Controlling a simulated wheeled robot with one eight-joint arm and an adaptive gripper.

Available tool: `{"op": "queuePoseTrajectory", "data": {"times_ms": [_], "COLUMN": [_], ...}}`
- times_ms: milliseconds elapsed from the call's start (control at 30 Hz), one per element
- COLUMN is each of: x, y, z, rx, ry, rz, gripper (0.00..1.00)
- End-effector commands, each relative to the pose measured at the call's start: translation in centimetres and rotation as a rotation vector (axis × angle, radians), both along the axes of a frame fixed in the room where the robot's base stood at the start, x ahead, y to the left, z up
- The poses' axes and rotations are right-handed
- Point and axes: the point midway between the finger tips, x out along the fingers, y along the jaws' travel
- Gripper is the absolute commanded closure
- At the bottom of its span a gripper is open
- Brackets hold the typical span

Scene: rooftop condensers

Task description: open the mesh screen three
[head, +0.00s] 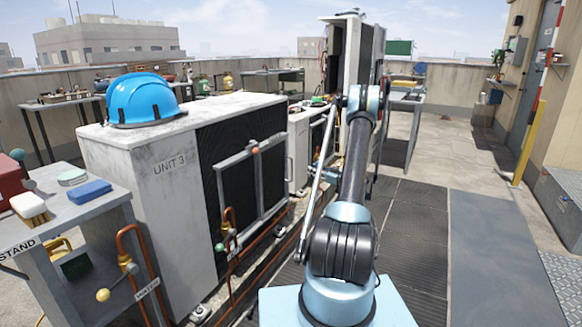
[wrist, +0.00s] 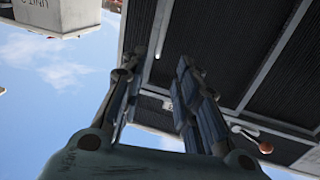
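Unit 3 (head: 150,180) is a worn white condenser at left of centre in the head view. Its dark mesh side (head: 235,130) faces my arm, with a grey bar frame across it and a small orange knob (head: 254,151) on the top bar. A framed dark mesh (wrist: 235,55) and an orange knob (wrist: 266,148) show at the right in the wrist view; I cannot tell whether this is unit 3. My gripper (wrist: 160,62) has its fingers apart with nothing between them. In the head view my arm reaches up and away, and the gripper is not distinct.
A blue hard hat (head: 143,99) lies on unit 3. A stand (head: 85,215) with a brush and blue sponge is at the left. Orange pipes (head: 150,270) run low beside unit 3. More condensers stand behind. Dark floor mats (head: 415,230) lie clear to the right.

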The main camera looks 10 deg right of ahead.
Motion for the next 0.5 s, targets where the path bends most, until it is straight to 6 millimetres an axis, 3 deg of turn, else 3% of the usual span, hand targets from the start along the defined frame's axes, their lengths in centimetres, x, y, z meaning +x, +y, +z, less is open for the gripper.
{"op": "queuePoseTrajectory", "data": {"times_ms": [500], "x": [6.7], "y": [6.2], "z": [0.0], "rx": [0.000], "ry": [0.001], "rz": [0.002], "gripper": [0.71]}}
